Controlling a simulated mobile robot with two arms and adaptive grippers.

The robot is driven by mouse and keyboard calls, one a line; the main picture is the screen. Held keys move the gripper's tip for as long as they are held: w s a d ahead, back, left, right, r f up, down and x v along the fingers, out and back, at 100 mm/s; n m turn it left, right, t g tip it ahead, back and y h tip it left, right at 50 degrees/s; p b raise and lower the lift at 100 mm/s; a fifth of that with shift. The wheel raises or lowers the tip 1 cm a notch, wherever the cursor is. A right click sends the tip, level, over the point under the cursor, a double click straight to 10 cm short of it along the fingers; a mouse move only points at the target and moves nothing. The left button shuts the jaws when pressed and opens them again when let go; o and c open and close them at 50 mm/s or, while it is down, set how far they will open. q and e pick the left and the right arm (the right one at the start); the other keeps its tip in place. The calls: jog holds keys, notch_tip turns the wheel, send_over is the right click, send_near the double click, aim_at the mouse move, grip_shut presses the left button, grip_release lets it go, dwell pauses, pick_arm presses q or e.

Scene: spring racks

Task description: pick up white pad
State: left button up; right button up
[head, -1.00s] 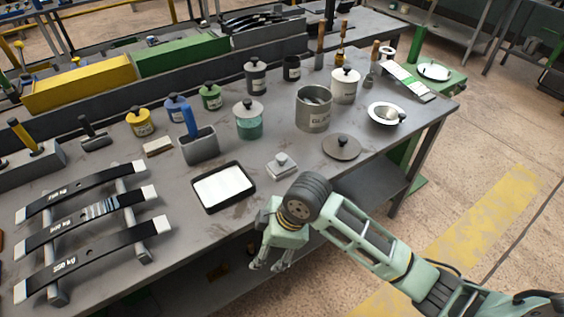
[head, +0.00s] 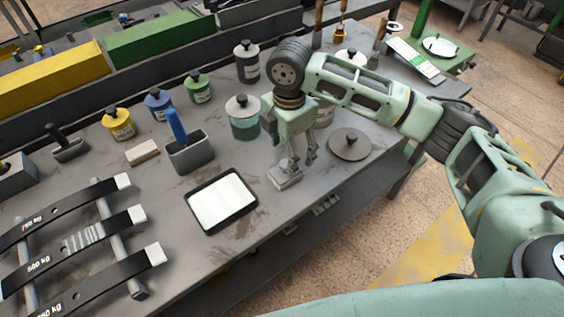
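A small pale square pad with a knob on top (head: 285,178) lies on the workbench, right of a black tray (head: 190,212) with a white flat filling (head: 222,201). My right gripper (head: 299,162) points down directly over the knobbed pad. Its two fingers look apart, with the fingertips close to the knob; the knob itself is mostly hidden by them. I cannot tell whether they touch it. The pad still appears to rest on the bench. My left gripper is not in view.
A round grey lid (head: 350,144) lies right of my gripper. A teal jar (head: 242,122) and a grey holder with a blue handle (head: 190,155) stand behind. A cream block (head: 142,152) lies further left. Black weighted bars (head: 85,240) occupy the bench's left.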

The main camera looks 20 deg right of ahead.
aim_at(286, 163)
jog(key=f, duration=0.1)
jog(key=s+f+p, duration=0.1)
jog(key=shift+a+f, duration=0.25)
jog(key=shift+f, duration=0.1)
notch_tip(286, 163, down, 3)
jog(key=shift+w+a+r, duration=0.1)
jog(key=shift+r, duration=0.05)
jog(key=shift+f, duration=0.6)
jog(key=c, duration=1.1)
jog(key=shift+c, duration=0.7)
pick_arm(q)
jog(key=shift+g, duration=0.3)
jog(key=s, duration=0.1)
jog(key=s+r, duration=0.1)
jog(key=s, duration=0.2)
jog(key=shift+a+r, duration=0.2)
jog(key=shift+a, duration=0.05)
